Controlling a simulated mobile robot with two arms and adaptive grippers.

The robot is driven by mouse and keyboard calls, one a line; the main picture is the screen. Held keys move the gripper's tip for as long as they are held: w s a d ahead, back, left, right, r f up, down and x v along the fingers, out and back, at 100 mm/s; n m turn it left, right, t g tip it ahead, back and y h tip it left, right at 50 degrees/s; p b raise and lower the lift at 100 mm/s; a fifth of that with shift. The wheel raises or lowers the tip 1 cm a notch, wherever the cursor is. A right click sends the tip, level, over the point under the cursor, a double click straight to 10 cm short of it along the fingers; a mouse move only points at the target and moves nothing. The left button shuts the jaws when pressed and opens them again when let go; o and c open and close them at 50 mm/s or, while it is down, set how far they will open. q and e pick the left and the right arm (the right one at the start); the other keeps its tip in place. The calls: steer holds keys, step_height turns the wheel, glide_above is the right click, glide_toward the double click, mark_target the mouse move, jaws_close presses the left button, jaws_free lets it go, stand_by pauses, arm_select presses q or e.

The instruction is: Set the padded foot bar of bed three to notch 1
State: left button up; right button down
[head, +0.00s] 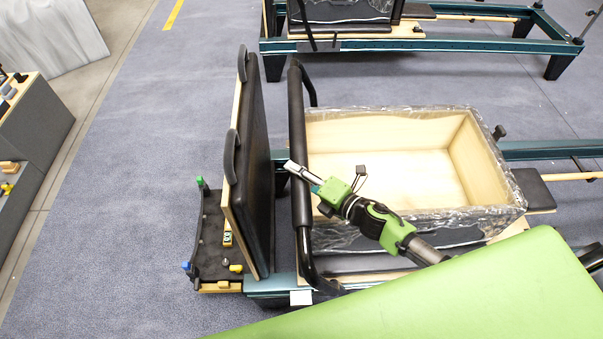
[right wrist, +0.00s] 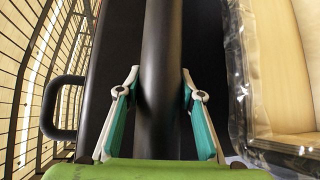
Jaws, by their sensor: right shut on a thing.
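The padded foot bar (head: 297,125) is a black U-shaped bar standing up at the left end of the near reformer bed (head: 270,287). My right gripper (head: 303,172) reaches it from the right and is shut on its padded middle. In the right wrist view the bar (right wrist: 162,60) runs between the two teal-lined fingers (right wrist: 162,105). The bar's lower near end bends toward the bed's frame, by a small white plate (head: 301,297). The notches cannot be made out. My left gripper is not in view.
A tall black padded board (head: 262,170) stands just left of the bar. An open wooden box (head: 385,165) wrapped in clear film sits right of it. A dark tray (head: 212,240) with small items lies at the far left end. Another bed (head: 440,37) stands behind.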

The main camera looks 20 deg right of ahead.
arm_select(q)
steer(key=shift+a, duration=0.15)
arm_select(e)
steer(key=shift+a+r, duration=0.1)
steer(key=shift+a, duration=0.1)
steer(key=c, duration=1.4)
jaws_free()
steer(key=shift+c, duration=0.2)
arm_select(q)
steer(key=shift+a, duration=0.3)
arm_select(e)
steer(key=shift+o, duration=0.3)
steer(key=shift+w+a, duration=0.1)
steer(key=v, duration=1.2)
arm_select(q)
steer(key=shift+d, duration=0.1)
